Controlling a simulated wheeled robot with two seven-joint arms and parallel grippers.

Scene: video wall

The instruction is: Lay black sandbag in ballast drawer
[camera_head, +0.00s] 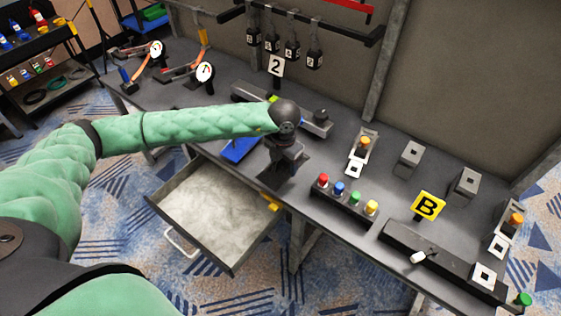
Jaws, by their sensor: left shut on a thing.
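My left gripper (287,160) points down over the table edge, just beyond the right back corner of the drawer. It is shut on a dark thing that looks like the black sandbag (290,174). The gripper and wrist hide part of it, and its dark colour blends with the tabletop, so I cannot tell whether it touches the table. The ballast drawer (212,205) is pulled out below the table edge, with a pale, empty-looking floor and a white handle at its front. My right gripper is not in view.
A blue object (240,149) lies on the table left of my gripper. A block with coloured knobs (346,203) and a yellow B sign (428,206) stand to the right. Black hanging weights (292,49) and a number 2 sign (276,65) are behind. Carpet surrounds the drawer.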

